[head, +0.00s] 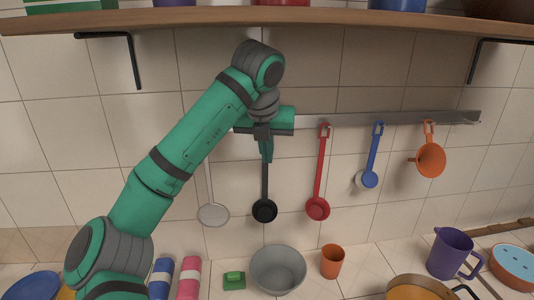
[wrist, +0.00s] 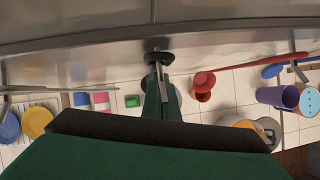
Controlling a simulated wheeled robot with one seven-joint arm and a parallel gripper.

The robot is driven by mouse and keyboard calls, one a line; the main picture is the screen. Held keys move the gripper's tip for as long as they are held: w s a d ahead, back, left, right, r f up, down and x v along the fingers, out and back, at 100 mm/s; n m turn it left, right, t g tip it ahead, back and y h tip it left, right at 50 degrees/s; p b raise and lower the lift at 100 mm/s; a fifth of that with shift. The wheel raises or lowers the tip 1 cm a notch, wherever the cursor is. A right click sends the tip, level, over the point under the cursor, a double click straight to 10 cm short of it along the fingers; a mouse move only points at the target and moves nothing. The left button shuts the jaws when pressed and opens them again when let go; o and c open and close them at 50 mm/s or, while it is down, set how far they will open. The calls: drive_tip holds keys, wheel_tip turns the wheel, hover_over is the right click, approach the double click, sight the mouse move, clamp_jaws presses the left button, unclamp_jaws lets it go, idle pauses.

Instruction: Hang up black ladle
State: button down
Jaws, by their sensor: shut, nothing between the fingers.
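The black ladle (head: 264,211) hangs upright against the tiled wall in the head view, its bowl down. Its handle runs up behind my gripper, so its top end and any hook there are hidden. The metal rail (head: 345,119) runs along the wall at that height. My gripper (head: 266,157) is in front of the upper handle, pointing down, shut with nothing between the fingers.
A grey strainer (head: 213,215) hangs left of the ladle. A red ladle (head: 318,207), a blue ladle (head: 369,179) and an orange funnel (head: 431,160) hang to the right. A wooden shelf (head: 330,20) is above. A grey bowl (head: 278,270) and an orange cup (head: 332,261) stand below.

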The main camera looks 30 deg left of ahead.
drive_tip(key=shift+s+d, duration=0.45)
drive_tip(key=shift+s, duration=0.15)
drive_tip(key=shift+s+d, duration=0.4)
drive_tip(key=shift+s, duration=0.2)
idle(2.5)
drive_tip(key=shift+s+d, duration=0.75)
drive_tip(key=shift+s, duration=0.2)
drive_tip(key=shift+s+d, duration=0.75)
drive_tip(key=shift+s, duration=0.2)
idle(0.5)
